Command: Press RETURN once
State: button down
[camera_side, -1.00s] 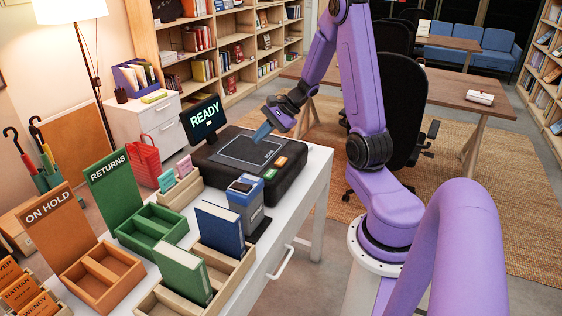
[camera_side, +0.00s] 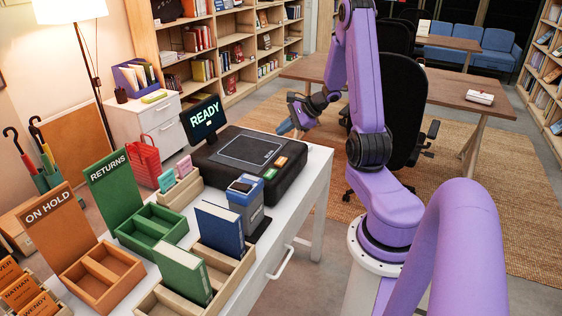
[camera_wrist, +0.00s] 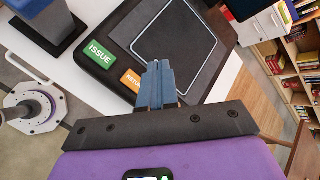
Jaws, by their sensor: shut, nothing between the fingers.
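The orange RETURN button (camera_side: 281,162) is on the front right edge of the black desk machine (camera_side: 236,178), beside the green ISSUE button (camera_side: 270,174). In the wrist view the RETURN button (camera_wrist: 131,79) shows partly, its right end hidden by my fingers, and the ISSUE button (camera_wrist: 99,54) lies left of it. The monitor (camera_side: 203,118) behind the machine reads READY. My gripper (camera_side: 290,130) is shut and empty, raised above and beyond the button end of the machine. In the wrist view my gripper (camera_wrist: 157,68) has its blue fingers together. It touches nothing that I can see.
A blue-grey scanner (camera_side: 246,196) stands on the white desk (camera_side: 318,170) near the machine's front. Book trays, the green RETURNS stand (camera_side: 116,184) and the orange ON HOLD stand (camera_side: 57,224) fill the desk's left. A black chair (camera_side: 400,110) stands behind my arm.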

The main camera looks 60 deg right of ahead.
aim_at(284, 161)
jog(key=shift+f, duration=4.1)
jog(key=shift+f, duration=0.1)
jog(key=shift+f, duration=0.35)
jog(key=shift+f, duration=0.45)
jog(key=shift+r, duration=0.9)
jog(key=shift+r, duration=2.5)
